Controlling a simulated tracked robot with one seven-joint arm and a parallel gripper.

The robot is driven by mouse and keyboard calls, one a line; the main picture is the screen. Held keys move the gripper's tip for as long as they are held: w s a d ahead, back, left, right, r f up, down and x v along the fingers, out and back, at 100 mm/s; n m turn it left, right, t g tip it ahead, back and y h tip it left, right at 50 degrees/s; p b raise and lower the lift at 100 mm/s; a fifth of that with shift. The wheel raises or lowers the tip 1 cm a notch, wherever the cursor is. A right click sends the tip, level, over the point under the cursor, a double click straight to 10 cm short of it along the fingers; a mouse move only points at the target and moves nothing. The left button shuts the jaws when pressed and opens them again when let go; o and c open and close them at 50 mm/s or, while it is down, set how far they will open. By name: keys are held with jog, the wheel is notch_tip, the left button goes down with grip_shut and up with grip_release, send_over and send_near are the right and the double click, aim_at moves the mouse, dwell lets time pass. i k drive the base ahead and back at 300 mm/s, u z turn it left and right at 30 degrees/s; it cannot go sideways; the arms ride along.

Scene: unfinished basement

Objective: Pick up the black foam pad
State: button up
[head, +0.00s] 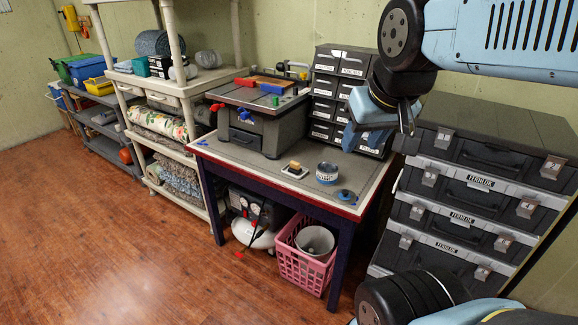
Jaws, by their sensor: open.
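On the grey-topped workbench (245,158), a small block with a dark top and yellowish side (294,166) rests on a white dish (303,174). A low, round blue-and-black piece (346,196) lies nearer the front right corner. Both are small here, and I cannot tell for sure which one is the black foam pad. My gripper (379,136) hangs from the upper right, above and beyond the right side of the bench top, in front of the drawer cabinet. It is open, with nothing seen between its fingers, and apart from both small pieces.
A round blue-and-white container (327,173) stands between the two small pieces. A grey machine (255,118) and a drawer cabinet (335,95) fill the bench's back. Black stacked toolboxes (470,190) stand right. A pink basket (303,262) sits underneath. Floor at left is clear.

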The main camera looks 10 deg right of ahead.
aim_at(294, 168)
jog(key=u, duration=0.05)
jog(key=i, duration=0.9)
jog(key=z, duration=0.1)
